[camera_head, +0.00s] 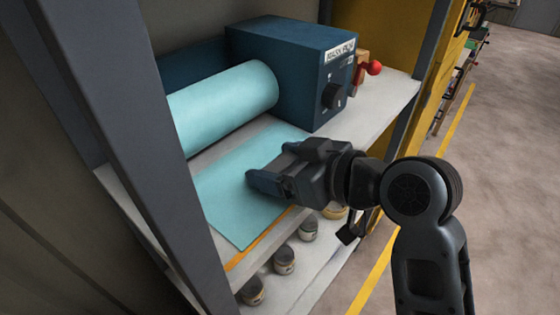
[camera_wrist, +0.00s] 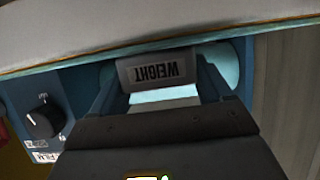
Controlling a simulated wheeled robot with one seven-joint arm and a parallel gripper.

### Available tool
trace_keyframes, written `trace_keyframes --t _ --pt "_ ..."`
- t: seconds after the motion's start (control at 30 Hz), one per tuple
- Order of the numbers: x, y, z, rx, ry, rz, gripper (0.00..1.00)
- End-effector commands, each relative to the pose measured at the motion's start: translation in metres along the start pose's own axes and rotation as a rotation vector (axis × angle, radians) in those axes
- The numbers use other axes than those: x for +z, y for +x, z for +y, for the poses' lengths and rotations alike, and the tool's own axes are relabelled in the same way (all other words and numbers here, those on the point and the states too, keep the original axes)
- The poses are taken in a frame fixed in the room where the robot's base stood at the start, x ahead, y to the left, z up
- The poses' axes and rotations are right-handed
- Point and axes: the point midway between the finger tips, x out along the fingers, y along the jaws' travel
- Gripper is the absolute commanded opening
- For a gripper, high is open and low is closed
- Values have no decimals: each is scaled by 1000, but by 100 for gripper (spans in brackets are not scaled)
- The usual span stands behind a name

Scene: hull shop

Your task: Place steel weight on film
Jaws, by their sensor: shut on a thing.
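The steel weight (camera_wrist: 162,70) is a grey block with the word WEIGHT on it, upside down in the wrist view. My gripper (camera_wrist: 165,85) is shut on it, with a blue finger on each side. In the head view my gripper (camera_head: 262,170) is over the light blue film (camera_head: 235,205), and the weight is hidden or cannot be told apart there. The film lies flat on the shelf and comes from a large roll (camera_head: 225,103). I cannot tell whether the weight touches the film.
A dark blue machine (camera_head: 295,75) with a black knob stands behind the film, and a red-knobbed part (camera_head: 375,68) is to its right. A grey post (camera_head: 120,130) stands at the left. Several small cans (camera_head: 284,258) sit on the lower shelf.

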Motion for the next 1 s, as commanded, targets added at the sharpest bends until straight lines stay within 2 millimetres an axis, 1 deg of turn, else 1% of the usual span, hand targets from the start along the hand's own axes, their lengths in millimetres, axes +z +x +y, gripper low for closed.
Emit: trace_keyframes --t 0.13,0.17,0.37,0.4,0.63,0.73,0.87,1.0 --pt "2 1 0 0 -1 3 24" --pt "3 1 0 0 0 0 80" --pt "2 1 0 0 0 0 99" --pt "2 1 0 0 0 0 100" --pt "0 0 0 0 0 0 100" --pt "0 -6 1 2 1 2 100" --pt "0 -25 1 3 1 2 100" --pt "0 -54 1 4 0 2 100"
